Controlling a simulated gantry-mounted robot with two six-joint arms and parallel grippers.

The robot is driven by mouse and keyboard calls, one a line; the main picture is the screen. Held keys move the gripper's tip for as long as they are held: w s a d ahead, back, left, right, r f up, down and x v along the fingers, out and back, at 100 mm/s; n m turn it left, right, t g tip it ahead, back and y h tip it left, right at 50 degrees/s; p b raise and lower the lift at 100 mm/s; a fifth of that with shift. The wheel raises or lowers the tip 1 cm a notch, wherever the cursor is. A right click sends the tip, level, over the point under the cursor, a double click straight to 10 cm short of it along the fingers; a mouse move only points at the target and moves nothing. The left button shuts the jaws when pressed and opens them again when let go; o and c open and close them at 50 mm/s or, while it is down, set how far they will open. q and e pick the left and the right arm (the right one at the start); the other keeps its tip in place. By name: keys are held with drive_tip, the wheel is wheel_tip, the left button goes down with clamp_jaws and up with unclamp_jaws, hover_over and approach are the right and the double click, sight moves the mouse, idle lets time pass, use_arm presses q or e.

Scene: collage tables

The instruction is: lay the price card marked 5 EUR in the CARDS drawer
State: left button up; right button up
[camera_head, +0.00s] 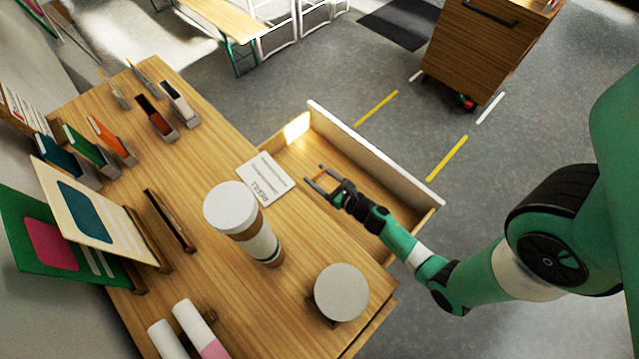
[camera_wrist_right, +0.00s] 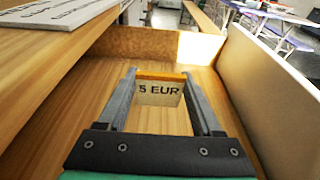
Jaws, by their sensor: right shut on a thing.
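The price card marked 5 EUR (camera_wrist_right: 158,92) is a small whitish card with an orange top edge. My right gripper (camera_wrist_right: 159,78) is shut on it, one finger at each side. In the head view my right gripper (camera_head: 322,180) is over the open wooden drawer (camera_head: 375,150), and the card shows only as a small orange bit between the fingers. In the wrist view the card stands roughly upright above the drawer floor; whether it touches the floor I cannot tell. No CARDS label shows on the drawer. My left gripper is not in view.
A REFILL card (camera_head: 266,178) lies on the wooden table (camera_head: 225,145) beside the drawer. A tall cup (camera_head: 240,218) and a round-topped pale object (camera_head: 341,292) stand near the table edge. Several cards in holders line the far left. The drawer floor looks bare.

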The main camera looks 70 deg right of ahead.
drive_tip(key=f+b, duration=0.1)
drive_tip(key=f, duration=0.1)
drive_tip(key=f+b, duration=0.1)
drive_tip(key=shift+s+a+f, duration=0.15)
drive_tip(key=shift+s+f, duration=0.05)
drive_tip(key=shift+f, duration=0.15)
drive_tip(key=shift+r, duration=0.1)
drive_tip(key=shift+f+b, duration=0.7)
drive_tip(key=shift+b, duration=0.05)
drive_tip(key=o, duration=1.3)
drive_tip(key=shift+r, duration=0.1)
